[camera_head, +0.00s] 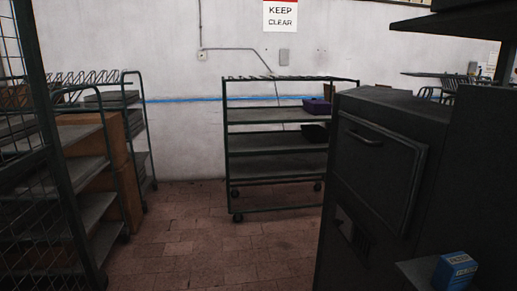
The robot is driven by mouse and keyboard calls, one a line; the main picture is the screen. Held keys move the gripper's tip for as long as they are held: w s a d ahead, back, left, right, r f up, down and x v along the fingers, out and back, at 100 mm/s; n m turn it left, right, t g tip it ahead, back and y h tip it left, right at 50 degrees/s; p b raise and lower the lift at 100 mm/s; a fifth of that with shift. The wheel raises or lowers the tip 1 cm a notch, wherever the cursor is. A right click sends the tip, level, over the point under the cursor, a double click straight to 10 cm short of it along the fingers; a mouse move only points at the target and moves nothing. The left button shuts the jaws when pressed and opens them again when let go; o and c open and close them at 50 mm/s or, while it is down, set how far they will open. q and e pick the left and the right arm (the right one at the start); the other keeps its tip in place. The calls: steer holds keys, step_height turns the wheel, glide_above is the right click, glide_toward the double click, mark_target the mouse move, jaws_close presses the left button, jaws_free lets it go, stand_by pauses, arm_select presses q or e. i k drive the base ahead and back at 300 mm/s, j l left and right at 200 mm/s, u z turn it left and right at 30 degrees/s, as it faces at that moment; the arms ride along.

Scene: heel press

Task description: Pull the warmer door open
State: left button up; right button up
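A dark cabinet (410,110), which looks like the warmer, stands at the right in the head view. Its front door (378,175) is a flat dark panel that looks shut. A bar handle (362,137) runs across the upper part of the door. A small vent or panel (352,236) shows below the door. Neither of my grippers is in view, so their distance to the handle cannot be told.
More racks (88,180) line the left side. A blue box (454,271) sits on a ledge at lower right. The brick-tiled floor (190,235) between is clear.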

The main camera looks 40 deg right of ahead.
mark_target(383, 167)
steer(key=i+z, duration=0.2)
steer(key=z, duration=0.2)
steer(key=i+z, duration=0.2)
steer(key=z, duration=0.2)
steer(key=i+z, duration=0.2)
steer(key=z, duration=0.2)
